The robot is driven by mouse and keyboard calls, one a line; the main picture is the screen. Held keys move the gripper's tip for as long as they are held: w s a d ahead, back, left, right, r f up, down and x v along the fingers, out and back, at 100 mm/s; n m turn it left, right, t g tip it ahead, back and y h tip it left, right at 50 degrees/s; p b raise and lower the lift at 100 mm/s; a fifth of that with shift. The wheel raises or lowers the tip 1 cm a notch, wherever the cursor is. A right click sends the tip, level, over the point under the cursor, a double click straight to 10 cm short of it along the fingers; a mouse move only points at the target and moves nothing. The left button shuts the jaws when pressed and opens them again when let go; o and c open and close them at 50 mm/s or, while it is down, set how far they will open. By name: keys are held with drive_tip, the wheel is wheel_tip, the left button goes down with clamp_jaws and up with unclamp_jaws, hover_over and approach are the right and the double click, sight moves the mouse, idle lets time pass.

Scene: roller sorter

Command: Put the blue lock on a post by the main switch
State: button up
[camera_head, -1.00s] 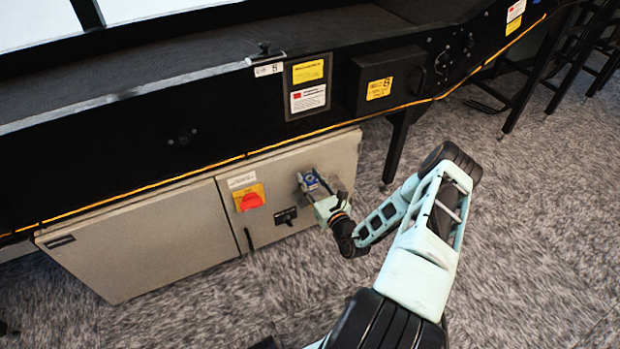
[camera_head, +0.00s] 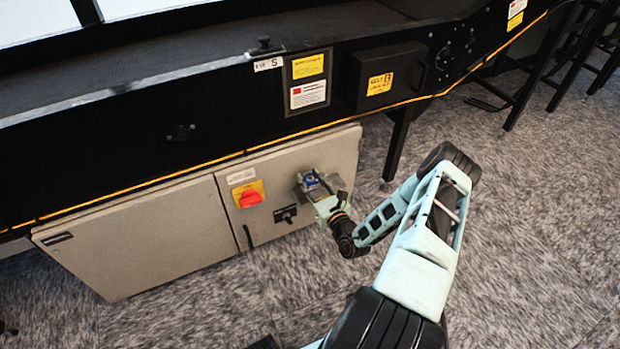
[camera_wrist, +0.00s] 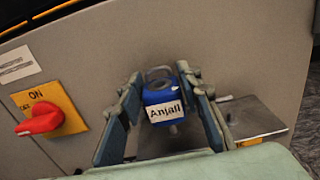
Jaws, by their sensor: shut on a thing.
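The blue lock (camera_wrist: 163,100) has a white name label and a grey shackle at its top. My gripper (camera_wrist: 163,95) has a finger on each side of the lock and is shut on it. In the head view, the blue lock (camera_head: 309,180) and my gripper (camera_head: 316,187) are close against the grey cabinet's right door. The main switch (camera_head: 249,198) is a red handle on a yellow plate, left of the lock; it also shows in the wrist view (camera_wrist: 42,118), turned to ON. I cannot make out whether the shackle is around a post.
A metal plate (camera_wrist: 252,118) sticks out from the cabinet, right of and below the lock. A small black switch (camera_head: 285,214) sits between the main switch and my gripper. The black conveyor (camera_head: 220,110) overhangs the cabinet (camera_head: 140,250).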

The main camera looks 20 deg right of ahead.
sight(313, 189)
drive_tip(key=shift+f, duration=0.15)
drive_tip(key=shift+f, duration=1.15)
drive_tip(key=shift+f, duration=0.25)
idle(0.4)
drive_tip(key=o, duration=1.3)
wheel_tip(313, 189, up, 10)
drive_tip(key=shift+r, duration=0.1)
